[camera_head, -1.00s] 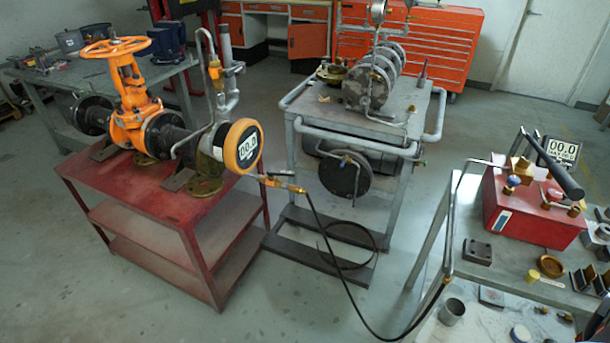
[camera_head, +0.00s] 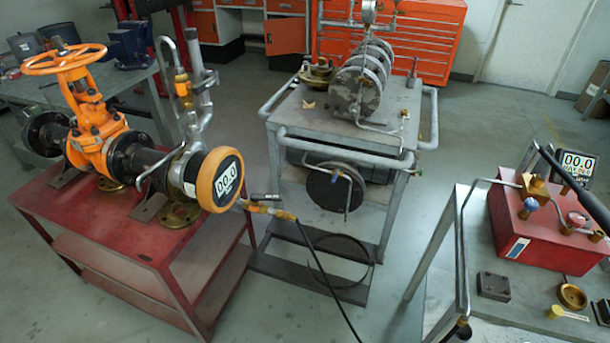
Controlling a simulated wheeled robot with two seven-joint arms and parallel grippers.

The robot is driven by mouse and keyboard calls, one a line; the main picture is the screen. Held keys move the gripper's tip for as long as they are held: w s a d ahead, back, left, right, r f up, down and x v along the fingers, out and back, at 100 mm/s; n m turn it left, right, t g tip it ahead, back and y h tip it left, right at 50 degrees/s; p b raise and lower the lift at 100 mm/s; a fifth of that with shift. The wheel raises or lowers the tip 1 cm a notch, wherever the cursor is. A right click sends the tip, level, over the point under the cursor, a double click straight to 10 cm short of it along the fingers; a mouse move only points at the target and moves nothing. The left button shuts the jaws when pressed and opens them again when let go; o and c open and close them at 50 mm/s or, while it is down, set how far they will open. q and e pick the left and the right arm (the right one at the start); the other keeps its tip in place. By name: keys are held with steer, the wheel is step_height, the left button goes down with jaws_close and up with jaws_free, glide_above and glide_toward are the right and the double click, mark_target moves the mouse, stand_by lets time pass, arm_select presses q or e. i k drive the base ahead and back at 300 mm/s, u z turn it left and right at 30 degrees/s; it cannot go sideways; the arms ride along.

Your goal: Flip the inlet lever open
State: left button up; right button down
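The orange gate valve (camera_head: 95,145) with its handwheel (camera_head: 65,59) stands on the red cart at the left. Just right of the gauge, a brass and orange inlet fitting (camera_head: 270,211) joins a black hose (camera_head: 328,265). A small dark lever (camera_head: 265,197) sits on top of this fitting and lies roughly along it; its exact angle is hard to tell. Neither of my grippers is in view.
The red cart (camera_head: 110,240) and a grey cart (camera_head: 290,110) leave a narrow floor gap. A grey table (camera_head: 455,230) at right holds a red pump box (camera_head: 530,235) with a long dark handle (camera_head: 575,190). Open floor (camera_head: 480,125) lies behind the table.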

mark_target(254, 197)
steer(key=u, duration=0.3)
steer(key=i, duration=0.6)
steer(key=u, duration=0.55)
